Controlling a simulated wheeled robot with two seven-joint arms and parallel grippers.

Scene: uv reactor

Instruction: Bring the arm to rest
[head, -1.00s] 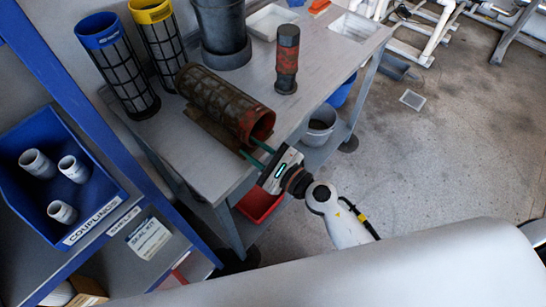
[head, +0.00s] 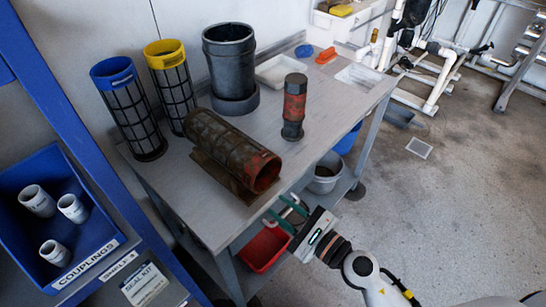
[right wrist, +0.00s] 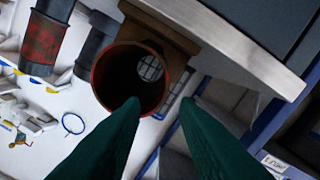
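My right gripper (head: 284,213) is off the front edge of the bench, at the end of my right arm. Its two green fingers are apart with nothing between them; they also show apart in the right wrist view (right wrist: 163,103). A rusty mesh cylinder (head: 225,143) with a red-brown rim lies on its side on a brown cradle (head: 222,178) on the bench. Its open end faces the gripper, with a gap between, and shows in the right wrist view (right wrist: 103,80). My left gripper is not in view.
The grey bench (head: 176,182) also bears a blue-topped mesh cylinder (head: 131,110), a yellow-topped one (head: 171,90), a dark pot (head: 231,65) and a red-black cylinder (head: 294,105). A red bin (head: 264,248) and grey bucket (head: 324,172) sit below.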

